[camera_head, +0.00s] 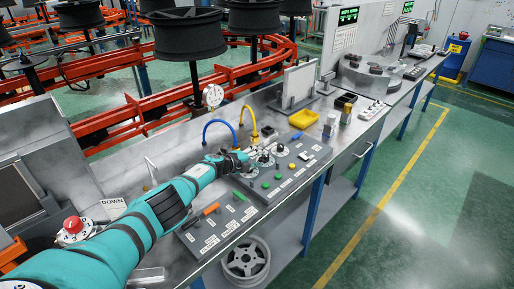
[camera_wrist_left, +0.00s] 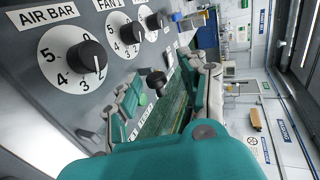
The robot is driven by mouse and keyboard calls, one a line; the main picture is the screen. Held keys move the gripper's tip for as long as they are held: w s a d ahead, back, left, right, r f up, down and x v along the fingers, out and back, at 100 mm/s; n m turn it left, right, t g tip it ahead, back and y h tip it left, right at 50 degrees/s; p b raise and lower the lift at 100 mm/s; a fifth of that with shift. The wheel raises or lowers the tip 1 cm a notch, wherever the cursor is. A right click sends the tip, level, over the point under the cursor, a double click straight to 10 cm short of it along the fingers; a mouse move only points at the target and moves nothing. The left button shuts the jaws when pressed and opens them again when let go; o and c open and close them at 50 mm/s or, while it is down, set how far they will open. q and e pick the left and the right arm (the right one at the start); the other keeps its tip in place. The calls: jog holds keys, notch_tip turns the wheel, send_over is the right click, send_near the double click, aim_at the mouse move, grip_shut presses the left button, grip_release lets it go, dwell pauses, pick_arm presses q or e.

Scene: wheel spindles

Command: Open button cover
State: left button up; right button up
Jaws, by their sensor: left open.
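My left arm comes in from the lower left, and its left gripper (camera_head: 240,160) is over the grey control panel (camera_head: 262,194) on the bench, close to the white dials (camera_head: 264,161). The gripper is open, and I see nothing held. The panel carries several green buttons (camera_head: 253,185). No button cover can be told apart with certainty; part of the panel is hidden by my gripper. My right gripper is not in view.
Blue and yellow hoses (camera_head: 254,124) rise behind the panel. A yellow tray (camera_head: 303,118) and a framed white board (camera_head: 299,82) stand farther back. A red button (camera_head: 73,225) is at the lower left. A wheel rim (camera_head: 246,258) sits below the bench. The green floor at right is clear.

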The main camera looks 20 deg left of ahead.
pick_arm(q)
notch_tip(320, 180, up, 9)
jog(key=shift+r, duration=0.15)
dwell(0.4)
jog(key=shift+s, duration=0.1)
